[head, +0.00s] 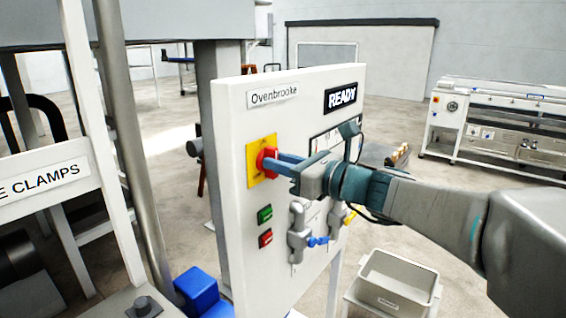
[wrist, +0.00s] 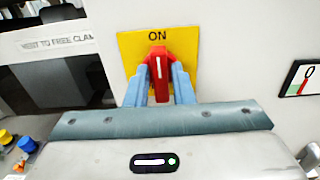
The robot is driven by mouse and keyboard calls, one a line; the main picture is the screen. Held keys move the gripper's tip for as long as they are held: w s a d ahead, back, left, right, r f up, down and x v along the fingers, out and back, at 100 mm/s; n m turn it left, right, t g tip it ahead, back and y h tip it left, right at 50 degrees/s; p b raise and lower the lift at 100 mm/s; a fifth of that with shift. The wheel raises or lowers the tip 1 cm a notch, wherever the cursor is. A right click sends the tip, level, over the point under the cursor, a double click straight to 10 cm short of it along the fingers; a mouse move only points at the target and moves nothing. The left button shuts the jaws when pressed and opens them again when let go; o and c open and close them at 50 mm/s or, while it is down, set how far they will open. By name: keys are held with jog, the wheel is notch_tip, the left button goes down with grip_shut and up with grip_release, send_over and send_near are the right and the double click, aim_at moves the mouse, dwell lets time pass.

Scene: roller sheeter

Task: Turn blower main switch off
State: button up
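A red rotary switch handle (head: 267,162) sits on a yellow plate (head: 253,163) on the white panel, below the "Ovenbrooke" label. In the wrist view the red handle (wrist: 158,66) stands upright, its white line vertical and pointing at the word ON at the top of the yellow plate (wrist: 130,47). My gripper (head: 283,162) reaches it from the right. No name for this switch is readable here.
Green (head: 265,214) and red (head: 265,238) push buttons sit below the switch. A READY sign (head: 341,97) and grey valves with blue and yellow handles are to the right on the panel (head: 229,122). A pale bin (head: 397,279) stands at the lower right. A "CLAMPS" frame is at left.

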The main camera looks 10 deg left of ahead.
grip_shut()
jog(key=shift+f+b, duration=0.1)
jog(key=shift+b, duration=0.25)
jog(key=n+b, duration=0.6)
jog(key=b, duration=0.1)
jog(key=n+b, duration=0.6)
jog(key=b, duration=0.1)
jog(key=n+b, duration=0.5)
jog(key=b, duration=0.3)
jog(key=shift+s+a+f+n, duration=0.1)
jog(key=shift+s+f+n, duration=0.2)
jog(key=shift+n, duration=0.1)
jog(key=o, duration=0.5)
grip_release()
